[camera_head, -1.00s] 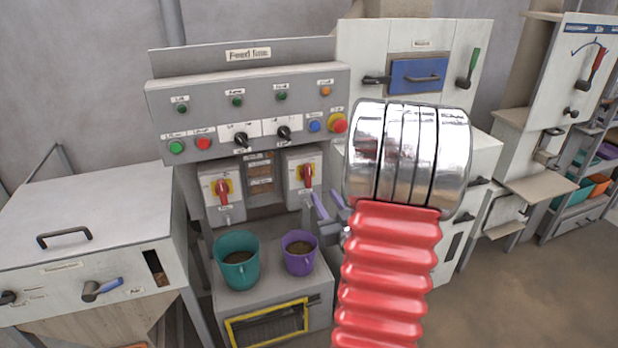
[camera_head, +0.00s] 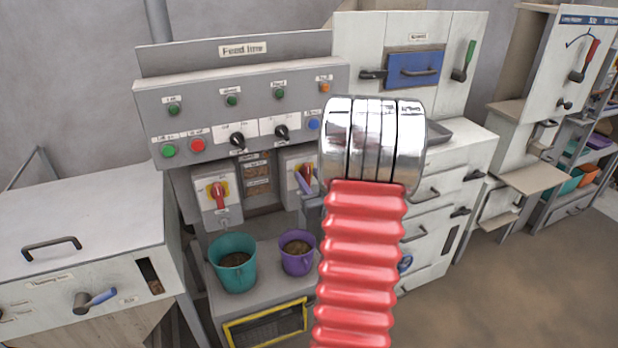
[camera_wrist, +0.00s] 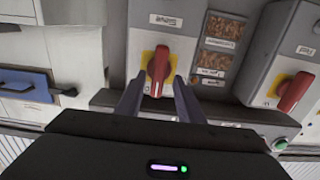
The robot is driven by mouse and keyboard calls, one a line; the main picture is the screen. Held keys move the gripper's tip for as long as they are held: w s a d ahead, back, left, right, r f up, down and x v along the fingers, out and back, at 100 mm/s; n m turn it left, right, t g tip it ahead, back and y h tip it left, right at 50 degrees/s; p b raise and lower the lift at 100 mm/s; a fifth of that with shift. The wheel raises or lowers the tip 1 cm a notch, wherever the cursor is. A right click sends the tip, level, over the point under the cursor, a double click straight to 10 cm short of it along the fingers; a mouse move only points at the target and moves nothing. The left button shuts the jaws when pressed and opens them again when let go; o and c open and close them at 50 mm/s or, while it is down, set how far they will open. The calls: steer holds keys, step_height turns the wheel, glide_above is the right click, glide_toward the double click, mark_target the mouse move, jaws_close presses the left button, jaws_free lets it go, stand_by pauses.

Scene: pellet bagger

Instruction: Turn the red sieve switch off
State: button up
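Two red rotary switches on yellow plates sit on grey boxes under the feed line panel. The right one (camera_head: 307,175) is partly hidden by my gripper (camera_head: 308,184); the left one (camera_head: 219,196) is clear. In the wrist view, which is upside down, the right box's red handle (camera_wrist: 158,72) stands nearly upright between the fingertips of my gripper (camera_wrist: 157,88). The fingers are apart, with a gap on each side of the handle. The other red handle (camera_wrist: 295,92) is at the right there. The box labels are too small to read.
A teal bucket (camera_head: 232,272) and a purple bucket (camera_head: 297,262) stand on the ledge below the switches. The button panel (camera_head: 205,119) overhangs above. A white cabinet (camera_head: 456,60) with a blue drawer is to the right. Open floor lies at lower right.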

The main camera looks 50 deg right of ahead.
steer(key=shift+s+d, duration=0.1)
steer(key=shift+s, duration=0.05)
steer(key=shift+c, duration=0.3)
jaws_close()
steer(key=shift+n, duration=0.4)
steer(key=n, duration=0.3)
steer(key=shift+a, duration=0.2)
steer(key=n, duration=0.5)
steer(key=shift+w+a+f, duration=0.2)
steer(key=shift+a, duration=0.05)
steer(key=n, duration=0.6)
steer(key=f+n, duration=0.1)
steer(key=n, duration=0.2)
steer(key=shift+w+a, duration=0.1)
steer(key=shift+a, duration=0.1)
steer(key=shift+f, duration=0.1)
